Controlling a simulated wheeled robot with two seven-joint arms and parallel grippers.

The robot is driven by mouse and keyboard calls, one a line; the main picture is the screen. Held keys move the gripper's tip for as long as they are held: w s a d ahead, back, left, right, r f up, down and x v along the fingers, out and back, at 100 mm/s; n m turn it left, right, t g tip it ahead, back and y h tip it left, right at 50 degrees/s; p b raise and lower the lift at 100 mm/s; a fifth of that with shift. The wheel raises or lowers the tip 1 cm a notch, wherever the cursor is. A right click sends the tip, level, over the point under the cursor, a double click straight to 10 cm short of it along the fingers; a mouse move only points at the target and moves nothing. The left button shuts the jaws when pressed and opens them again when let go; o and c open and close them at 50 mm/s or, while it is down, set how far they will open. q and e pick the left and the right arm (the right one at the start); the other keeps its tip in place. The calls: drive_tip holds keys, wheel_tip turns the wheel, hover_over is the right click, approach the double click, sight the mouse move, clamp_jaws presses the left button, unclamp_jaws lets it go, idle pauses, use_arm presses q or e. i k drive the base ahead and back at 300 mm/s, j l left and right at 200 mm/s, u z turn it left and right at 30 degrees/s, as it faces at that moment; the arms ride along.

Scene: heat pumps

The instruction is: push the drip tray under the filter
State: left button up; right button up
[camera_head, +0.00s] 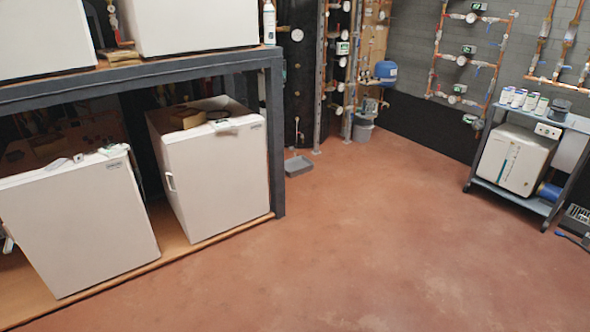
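A small grey tray (298,166), which looks like the drip tray, lies on the red floor just right of the rack's front post. It is low and open on top and looks empty. A blue rounded vessel (386,71) is on the pipework against the back wall. I cannot tell whether it or a smaller fitting is the filter. A grey bucket (363,130) stands on the floor below that pipework, to the right of the tray and apart from it. Neither of my grippers is in view.
A dark rack (277,140) with white heat pump units (217,165) fills the left. A trolley (512,197) carrying a white machine (513,160) stands at the right. A black crate (577,221) is at the right edge. The red floor (370,240) between is clear.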

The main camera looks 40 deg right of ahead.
sight(295, 167)
drive_tip(key=i+l+z, duration=1)
drive_tip(key=i+z, duration=0.25)
drive_tip(key=i, duration=0.2)
drive_tip(key=i+j+z, duration=0.15)
drive_tip(key=i+z, duration=0.3)
drive_tip(key=i, duration=1.5)
drive_tip(key=i+z, duration=0.15)
drive_tip(key=i, duration=1.2)
drive_tip(key=i+u, duration=0.45)
drive_tip(key=i+l+u, duration=0.2)
drive_tip(key=i+u, duration=0.25)
drive_tip(key=k, duration=0.1)
